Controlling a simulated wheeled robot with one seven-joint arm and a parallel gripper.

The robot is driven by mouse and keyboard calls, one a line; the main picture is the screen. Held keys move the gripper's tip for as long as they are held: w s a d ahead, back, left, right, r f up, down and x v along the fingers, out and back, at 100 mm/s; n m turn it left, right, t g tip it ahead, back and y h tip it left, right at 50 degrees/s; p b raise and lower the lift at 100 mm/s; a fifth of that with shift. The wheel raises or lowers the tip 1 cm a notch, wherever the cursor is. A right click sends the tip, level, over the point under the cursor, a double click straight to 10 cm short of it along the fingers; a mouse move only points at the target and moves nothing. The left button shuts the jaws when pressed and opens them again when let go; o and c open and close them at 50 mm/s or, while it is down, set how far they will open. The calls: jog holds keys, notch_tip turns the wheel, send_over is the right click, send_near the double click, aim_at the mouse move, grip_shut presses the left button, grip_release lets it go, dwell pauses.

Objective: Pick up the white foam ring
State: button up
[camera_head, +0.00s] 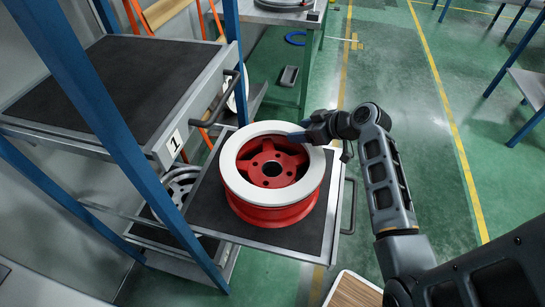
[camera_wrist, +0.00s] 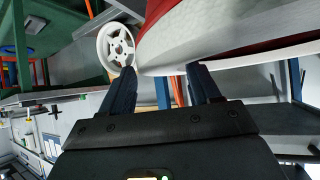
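The white foam ring (camera_head: 235,178) lies flat on top of a red wheel (camera_head: 270,168). The wheel sits on a pulled-out shelf tray (camera_head: 215,213). My gripper (camera_head: 299,136) is at the ring's upper right edge in the head view. In the wrist view, my two dark fingers stand apart with a clear gap between them (camera_wrist: 160,84). The ring's white edge (camera_wrist: 225,45) fills the upper right there, close to the fingertips. The right fingertip meets its outline; whether it touches is unclear. Part of the ring is hidden behind my gripper in the head view.
A blue-post rack (camera_head: 75,75) with a dark upper shelf (camera_head: 110,85) marked 1 stands at the left. A silver wheel (camera_head: 180,185) lies on a lower shelf. A white spoked wheel (camera_wrist: 116,47) shows in the wrist view. The tray has a handle (camera_head: 350,205). Green floor is open at the right.

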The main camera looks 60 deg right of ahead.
jog(key=c, duration=0.9)
jog(key=shift+o, duration=0.2)
